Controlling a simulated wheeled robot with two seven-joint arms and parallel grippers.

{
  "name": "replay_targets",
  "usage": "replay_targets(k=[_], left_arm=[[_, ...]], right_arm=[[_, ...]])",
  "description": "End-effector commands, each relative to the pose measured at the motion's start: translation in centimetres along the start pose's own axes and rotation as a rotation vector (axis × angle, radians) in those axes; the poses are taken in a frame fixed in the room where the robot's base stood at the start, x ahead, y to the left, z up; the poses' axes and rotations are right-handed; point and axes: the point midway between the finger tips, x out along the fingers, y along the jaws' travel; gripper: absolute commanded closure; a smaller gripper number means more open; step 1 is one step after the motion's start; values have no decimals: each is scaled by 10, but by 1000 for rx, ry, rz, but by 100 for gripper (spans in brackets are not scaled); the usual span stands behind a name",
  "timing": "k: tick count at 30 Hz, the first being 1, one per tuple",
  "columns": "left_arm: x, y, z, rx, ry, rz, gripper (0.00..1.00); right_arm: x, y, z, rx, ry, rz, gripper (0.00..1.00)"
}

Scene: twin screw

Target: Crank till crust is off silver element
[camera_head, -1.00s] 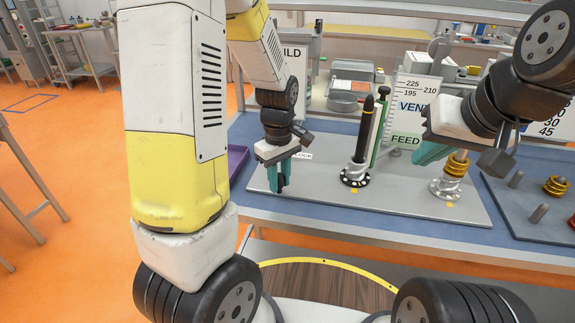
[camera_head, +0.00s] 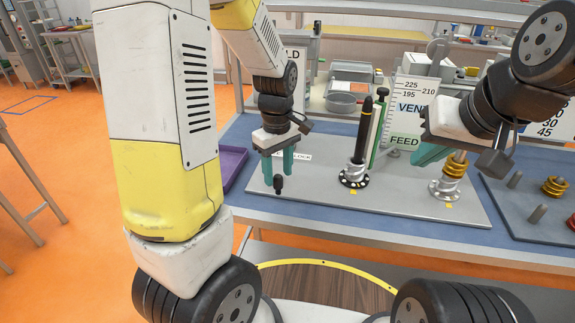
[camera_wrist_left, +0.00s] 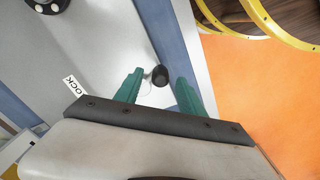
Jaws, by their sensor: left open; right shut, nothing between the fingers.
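A small black knob (camera_head: 278,184) stands on the grey plate (camera_head: 310,202) near its left end. My left gripper (camera_head: 277,168) is open above it, and in the left wrist view the knob (camera_wrist_left: 160,75) shows between the fingertips, apart from both. A silver element (camera_head: 442,187) with gold rings (camera_head: 453,168) stands at the plate's right. My right gripper (camera_head: 426,154) is shut and empty just left of its top; whether they touch is unclear. Another silver piece (camera_head: 356,171) on a black perforated base holds a black pointed rod (camera_head: 363,128).
A green column (camera_head: 379,130) stands behind the rod, beside a sign reading VENT and FEED (camera_head: 409,115). A purple tray (camera_head: 233,163) lies left of the plate. A second plate with pegs and rings (camera_head: 530,205) is at the right.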

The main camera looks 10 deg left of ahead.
Motion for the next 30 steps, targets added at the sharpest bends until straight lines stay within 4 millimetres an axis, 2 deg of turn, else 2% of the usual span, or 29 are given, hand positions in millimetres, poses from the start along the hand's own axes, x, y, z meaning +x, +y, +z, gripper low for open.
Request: replay_targets(k=[3,9,30], left_arm=[[-22,1,0,1,2,4,53],[-42,1,0,0,1,2,53],[-44,0,0,0,0,0,53]], right_arm=[[0,0,0,0,0,0,100],[0,0,0,0,0,0,100],[0,0,0,0,0,0,100]])
